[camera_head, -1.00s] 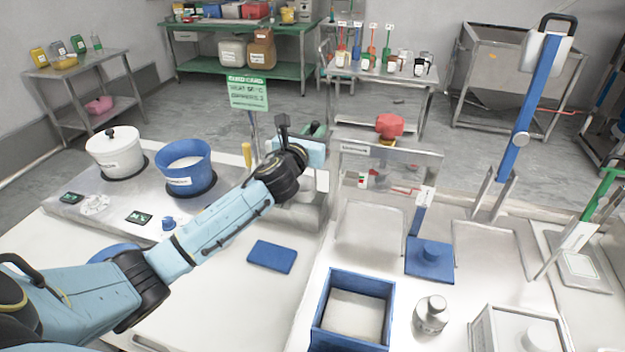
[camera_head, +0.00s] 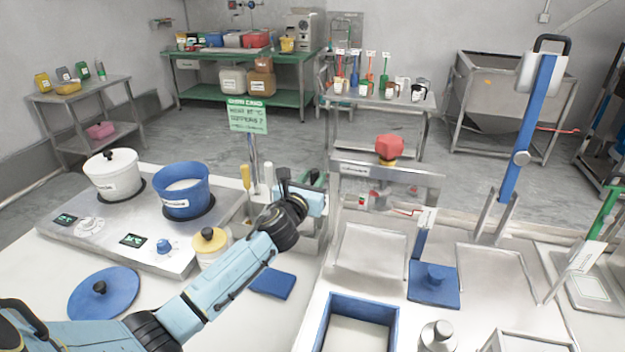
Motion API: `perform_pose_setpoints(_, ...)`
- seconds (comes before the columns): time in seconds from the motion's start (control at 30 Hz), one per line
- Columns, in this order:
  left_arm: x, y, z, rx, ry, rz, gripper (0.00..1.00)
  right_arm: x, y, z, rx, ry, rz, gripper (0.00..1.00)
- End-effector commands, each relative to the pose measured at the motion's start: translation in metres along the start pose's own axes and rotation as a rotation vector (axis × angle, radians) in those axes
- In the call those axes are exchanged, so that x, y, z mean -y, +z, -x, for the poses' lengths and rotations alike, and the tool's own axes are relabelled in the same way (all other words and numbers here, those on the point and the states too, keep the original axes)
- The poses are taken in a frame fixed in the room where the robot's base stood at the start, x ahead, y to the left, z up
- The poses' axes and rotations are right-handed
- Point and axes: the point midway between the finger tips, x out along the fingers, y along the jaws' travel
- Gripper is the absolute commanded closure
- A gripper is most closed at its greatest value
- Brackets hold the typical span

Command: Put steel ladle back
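I cannot make out a steel ladle for certain in the head view. My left gripper (camera_head: 308,198) is at the tool stand behind the counter's middle. The light-blue arm comes in from the lower left. Its dark wrist and blue gripper body hide the fingertips, so I cannot tell if they are open or hold anything. Beside it, to the left, stand a yellow-handled tool (camera_head: 246,177) and a white-handled tool (camera_head: 268,177), both upright. The lower part of the stand is hidden behind my wrist. My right gripper is not in view.
A hob (camera_head: 120,240) at left carries a white lidded pot (camera_head: 113,178) and an open blue pot (camera_head: 183,193). A blue lid (camera_head: 103,293), yellow-lidded jar (camera_head: 209,243) and blue pad (camera_head: 272,284) lie near my arm. A blue-rimmed box (camera_head: 392,318) and steel frame (camera_head: 387,170) stand right.

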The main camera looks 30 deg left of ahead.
Motion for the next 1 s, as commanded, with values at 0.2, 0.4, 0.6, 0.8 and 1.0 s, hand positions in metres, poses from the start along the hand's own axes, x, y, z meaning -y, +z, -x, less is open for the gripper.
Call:
perform_pose_setpoints(0.2, 0.000, 0.000, 0.000, 0.000, 0.000, -0.001, 0.59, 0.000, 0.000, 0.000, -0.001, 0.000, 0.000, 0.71)
perform_pose_setpoints(0.4, 0.000, 0.003, 0.000, 0.000, 0.000, -0.001, 0.59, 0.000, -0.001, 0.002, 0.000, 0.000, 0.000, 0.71)
perform_pose_setpoints(0.6, 0.000, 0.002, 0.021, -0.001, -0.001, -0.003, 0.59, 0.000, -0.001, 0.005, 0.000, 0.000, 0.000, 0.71)
perform_pose_setpoints(0.8, 0.000, 0.003, 0.062, -0.002, -0.001, -0.003, 0.59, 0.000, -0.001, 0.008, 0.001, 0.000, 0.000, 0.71)
perform_pose_setpoints(1.0, 0.000, 0.002, 0.098, -0.002, -0.001, -0.002, 0.59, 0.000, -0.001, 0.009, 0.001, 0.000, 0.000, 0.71)
